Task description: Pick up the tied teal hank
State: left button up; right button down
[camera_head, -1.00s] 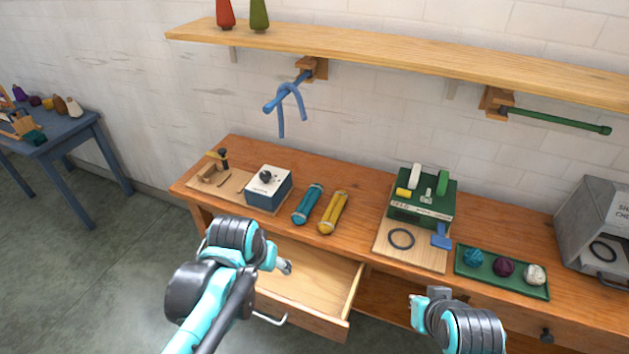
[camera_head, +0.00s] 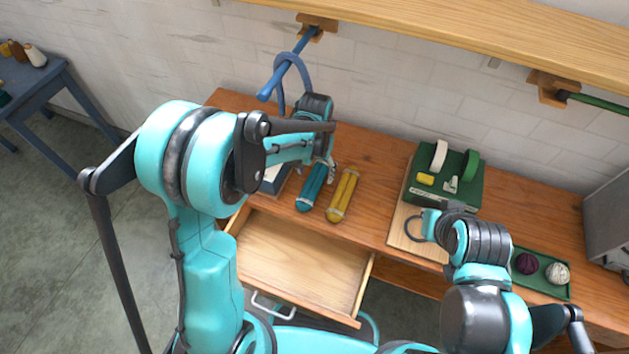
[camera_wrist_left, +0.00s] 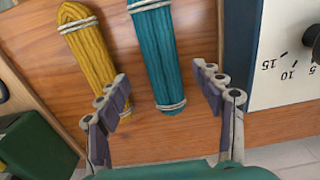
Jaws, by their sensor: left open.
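The teal hank (camera_head: 311,188) lies on the wooden bench, tied with pale bands near its ends. In the left wrist view the teal hank (camera_wrist_left: 156,58) runs upward from between the fingertips, and its near end lies between them. My left gripper (camera_wrist_left: 163,98) is open and empty, with one finger on each side of the hank. In the head view my left gripper (camera_head: 330,168) is above the hank's far end and partly hides it. My right gripper (camera_head: 432,222) is over the wooden board by the green machine; its jaws are hard to make out.
A yellow hank (camera_head: 343,195) lies close beside the teal one; it also shows in the left wrist view (camera_wrist_left: 88,48). A white-topped box with a dial (camera_wrist_left: 284,52) stands on the other side. An open drawer (camera_head: 300,255) juts out below.

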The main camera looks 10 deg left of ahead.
aim_at(314, 180)
pick_arm(q)
notch_tip(314, 180, down, 5)
jog(key=shift+s+a+r+b, duration=0.1)
jog(key=shift+a+b, duration=0.05)
jog(key=shift+b, duration=0.95)
jog(key=c, duration=1.3)
jog(key=shift+o, duration=0.2)
jog(key=shift+r, duration=0.1)
